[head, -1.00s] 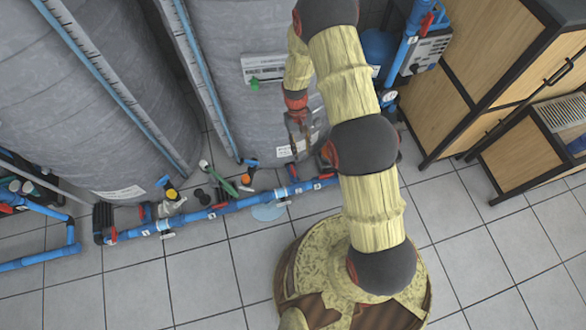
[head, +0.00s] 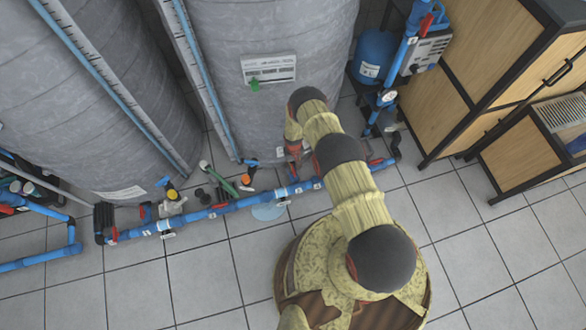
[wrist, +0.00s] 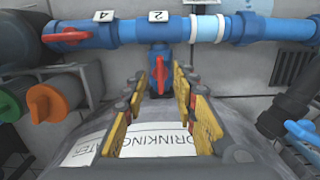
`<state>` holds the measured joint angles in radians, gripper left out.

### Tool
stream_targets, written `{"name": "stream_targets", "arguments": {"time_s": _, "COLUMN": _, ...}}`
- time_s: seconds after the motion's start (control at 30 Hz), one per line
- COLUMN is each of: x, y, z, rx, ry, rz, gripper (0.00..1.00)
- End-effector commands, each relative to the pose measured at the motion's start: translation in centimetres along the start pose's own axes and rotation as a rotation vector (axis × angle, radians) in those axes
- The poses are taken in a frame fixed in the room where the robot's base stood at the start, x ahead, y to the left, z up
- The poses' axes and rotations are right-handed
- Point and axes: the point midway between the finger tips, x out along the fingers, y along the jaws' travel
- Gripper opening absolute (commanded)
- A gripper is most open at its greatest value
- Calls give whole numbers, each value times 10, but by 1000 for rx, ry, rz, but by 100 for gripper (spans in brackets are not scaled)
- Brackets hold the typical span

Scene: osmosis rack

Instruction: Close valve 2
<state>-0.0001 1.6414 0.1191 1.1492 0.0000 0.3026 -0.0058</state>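Valve 2 shows in the wrist view as a blue fitting below a pipe, with a red handle (wrist: 160,73) pointing toward me. The white tag "2" (wrist: 158,16) sits on the pipe above it. My gripper (wrist: 160,84) is open; its yellow-padded fingers stand left and right of the red handle. I cannot tell whether either finger touches it. In the head view my gripper (head: 294,158) is low beside the tank, partly hidden by my arm, and valve 2 cannot be made out clearly there.
Another red handle (wrist: 67,37) by tag "4" (wrist: 103,16) is to the left. An orange knob (wrist: 50,102) and a green knob (wrist: 10,105) lie left of my gripper. A grey tank (head: 265,40) stands behind the blue pipe (head: 232,205). A dark pipe (wrist: 288,108) is at right.

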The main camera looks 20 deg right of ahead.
Motion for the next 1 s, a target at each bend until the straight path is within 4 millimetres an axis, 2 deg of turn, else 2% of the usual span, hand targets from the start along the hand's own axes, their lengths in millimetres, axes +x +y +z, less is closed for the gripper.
{"name": "stream_targets", "arguments": {"time_s": 0.07, "x": 0, "y": 0, "z": -15, "rx": -1, "ry": 43, "rz": 0, "gripper": 28}}
{"name": "stream_targets", "arguments": {"time_s": 0.23, "x": 9, "y": 0, "z": -22, "rx": -1, "ry": 73, "rz": 0, "gripper": 28}}
{"name": "stream_targets", "arguments": {"time_s": 0.5, "x": 51, "y": 0, "z": -24, "rx": -1, "ry": 71, "rz": 0, "gripper": 28}}
{"name": "stream_targets", "arguments": {"time_s": 0.7, "x": 72, "y": 0, "z": -26, "rx": -1, "ry": 71, "rz": 0, "gripper": 28}}
{"name": "stream_targets", "arguments": {"time_s": 1.0, "x": 77, "y": 0, "z": -27, "rx": -1, "ry": 71, "rz": 0, "gripper": 28}}
